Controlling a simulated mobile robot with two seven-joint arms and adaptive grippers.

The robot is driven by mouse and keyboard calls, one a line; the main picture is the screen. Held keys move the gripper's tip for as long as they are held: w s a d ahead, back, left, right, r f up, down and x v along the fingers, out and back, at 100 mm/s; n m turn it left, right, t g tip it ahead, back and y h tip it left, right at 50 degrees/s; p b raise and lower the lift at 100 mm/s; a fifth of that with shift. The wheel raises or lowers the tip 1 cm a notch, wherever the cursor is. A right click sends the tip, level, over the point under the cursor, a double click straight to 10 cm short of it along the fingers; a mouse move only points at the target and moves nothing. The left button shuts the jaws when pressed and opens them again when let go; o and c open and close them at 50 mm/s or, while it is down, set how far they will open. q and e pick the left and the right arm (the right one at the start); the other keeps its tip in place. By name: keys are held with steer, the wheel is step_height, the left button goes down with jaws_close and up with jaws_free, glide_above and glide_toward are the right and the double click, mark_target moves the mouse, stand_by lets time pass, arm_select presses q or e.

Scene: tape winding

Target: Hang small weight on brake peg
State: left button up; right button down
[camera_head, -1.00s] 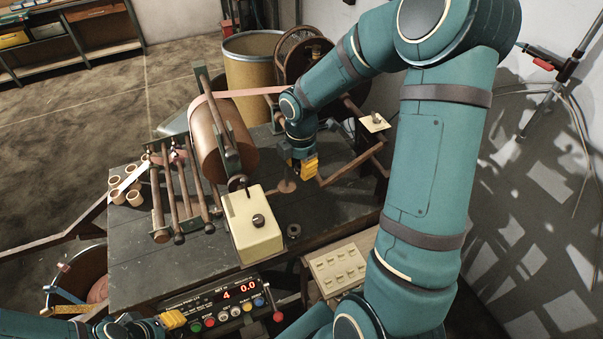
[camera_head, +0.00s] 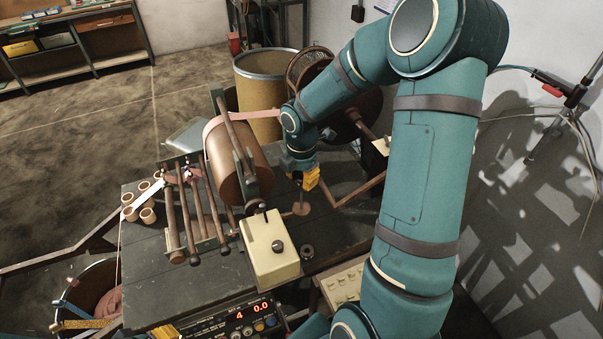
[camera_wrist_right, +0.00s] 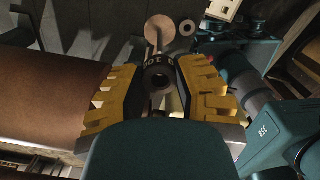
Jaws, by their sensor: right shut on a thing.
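My right gripper (camera_head: 308,182) hangs above the dark bench, beside the large brown drum (camera_head: 238,170). In the right wrist view its yellow fingers (camera_wrist_right: 158,78) are shut on a small dark cylindrical weight (camera_wrist_right: 158,72) with pale lettering and a hole in its end. A round tan disc with a thin upright rod (camera_head: 300,209) stands just below the gripper; the disc also shows beyond the weight in the wrist view (camera_wrist_right: 160,27). I cannot pick out the brake peg for certain. Only a yellow tip of my left gripper (camera_head: 165,332) shows at the bottom edge.
Wooden rollers (camera_head: 195,215) stand left. A control panel (camera_head: 245,318) is at the front.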

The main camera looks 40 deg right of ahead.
steer(key=shift+f+b, duration=2.3)
steer(key=shift+f, duration=0.95)
steer(key=shift+f, duration=0.1)
steer(key=c, duration=0.7)
jaws_free()
step_height(320, 180, up, 12)
steer(key=shift+r, duration=0.1)
